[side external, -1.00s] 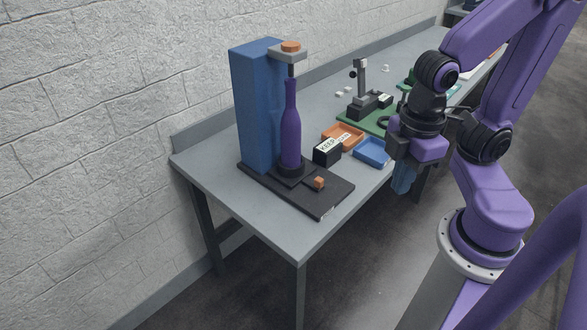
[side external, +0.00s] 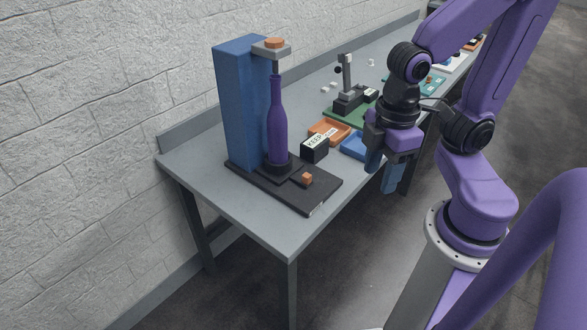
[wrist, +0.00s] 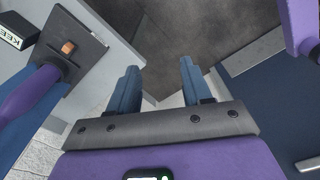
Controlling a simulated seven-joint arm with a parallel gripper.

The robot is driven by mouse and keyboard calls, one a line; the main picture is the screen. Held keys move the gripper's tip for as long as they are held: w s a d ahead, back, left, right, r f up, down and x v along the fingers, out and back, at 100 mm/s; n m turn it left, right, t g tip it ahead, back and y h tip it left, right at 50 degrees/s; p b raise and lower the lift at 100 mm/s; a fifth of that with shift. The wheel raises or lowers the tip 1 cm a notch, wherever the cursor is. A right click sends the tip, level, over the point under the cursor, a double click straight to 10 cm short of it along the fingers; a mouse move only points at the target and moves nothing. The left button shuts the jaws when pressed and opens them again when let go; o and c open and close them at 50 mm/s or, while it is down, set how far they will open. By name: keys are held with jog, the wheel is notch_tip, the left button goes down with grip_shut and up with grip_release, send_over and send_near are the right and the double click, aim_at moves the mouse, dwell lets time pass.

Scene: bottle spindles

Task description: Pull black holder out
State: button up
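The black holder (side external: 277,169) is a dark block around the foot of the purple bottle (side external: 278,128), on a black base plate (side external: 318,196). The bottle stands upright in it, under a grey arm with an orange knob (side external: 275,43) on the blue column (side external: 241,108). A small orange block (side external: 307,179) is on the front side of the holder; it also shows in the wrist view (wrist: 68,47). My gripper (side external: 381,182) is open and empty, its blue fingers apart. It hangs beyond the table's front edge, to the right of the holder. The wrist view shows bare floor between the fingertips (wrist: 157,68).
A black box marked KEEP (side external: 314,150) stands beside the base plate. An orange tray (side external: 329,131) and a blue tray (side external: 353,145) lie near my gripper. A green board with a small stand (side external: 347,92) is farther back. The front-left tabletop (side external: 228,203) is clear.

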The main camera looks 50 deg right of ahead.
jog(key=w+f+m, duration=0.1)
jog(key=w+m, duration=0.3)
jog(key=w, duration=0.5)
jog(key=m, duration=0.8)
send_over(307, 175)
notch_tip(307, 175, down, 7)
notch_tip(307, 175, down, 16)
jog(key=shift+f, duration=0.15)
grip_shut()
